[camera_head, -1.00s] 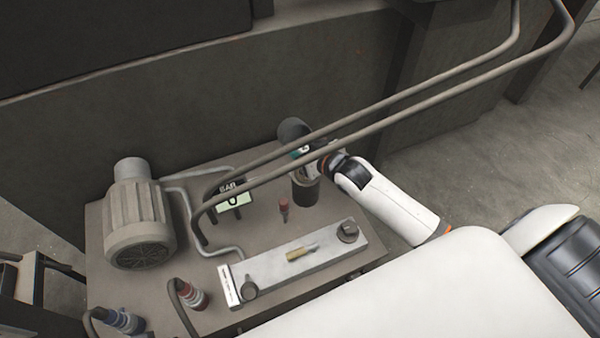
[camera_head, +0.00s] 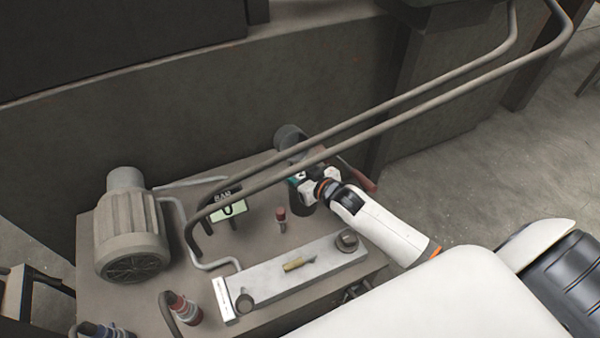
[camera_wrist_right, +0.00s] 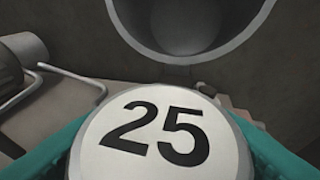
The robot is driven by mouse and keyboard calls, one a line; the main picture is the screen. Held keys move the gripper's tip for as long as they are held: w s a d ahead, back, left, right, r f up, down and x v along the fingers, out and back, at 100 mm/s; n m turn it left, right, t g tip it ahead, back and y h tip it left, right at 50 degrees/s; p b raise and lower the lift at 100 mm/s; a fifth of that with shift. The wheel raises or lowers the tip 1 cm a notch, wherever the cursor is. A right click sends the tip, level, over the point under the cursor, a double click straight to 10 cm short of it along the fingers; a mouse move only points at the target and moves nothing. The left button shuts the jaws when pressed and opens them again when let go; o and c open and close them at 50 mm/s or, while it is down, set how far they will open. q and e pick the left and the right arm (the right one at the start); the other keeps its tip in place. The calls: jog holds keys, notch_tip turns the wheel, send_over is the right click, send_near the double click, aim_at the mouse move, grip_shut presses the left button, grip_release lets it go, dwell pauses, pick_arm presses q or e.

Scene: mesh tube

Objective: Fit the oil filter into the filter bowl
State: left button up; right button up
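In the right wrist view, a white disc marked 25 (camera_wrist_right: 160,135), seemingly the oil filter's end, sits between the teal fingers of my right gripper (camera_wrist_right: 160,150), which appears shut on it. A grey round opening (camera_wrist_right: 190,25) lies beyond it, apart from the disc in the picture; it looks like the filter bowl. My left gripper is not in view.
A grey motor (camera_head: 130,230) stands at the left of the bench (camera_head: 140,310). A metal block (camera_head: 270,282) lies in front, with a small red-topped fitting (camera_head: 281,218) behind it. A red bar (camera_head: 362,178) shows beside the arm.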

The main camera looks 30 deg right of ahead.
jog(key=o, duration=0.4)
jog(key=shift+c, duration=0.2)
jog(key=shift+r, duration=0.1)
jog(key=shift+s+r, duration=0.15)
jog(key=shift+s, duration=0.1)
jog(key=p+v, duration=0.1)
jog(key=v, duration=0.2)
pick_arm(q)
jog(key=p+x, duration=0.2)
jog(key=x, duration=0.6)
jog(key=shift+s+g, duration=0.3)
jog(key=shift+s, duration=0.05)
pick_arm(e)
jog(key=v, duration=0.8)
jog(key=shift+s, duration=0.2)
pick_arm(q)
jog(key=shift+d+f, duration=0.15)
pick_arm(e)
jog(key=shift+r, duration=0.1)
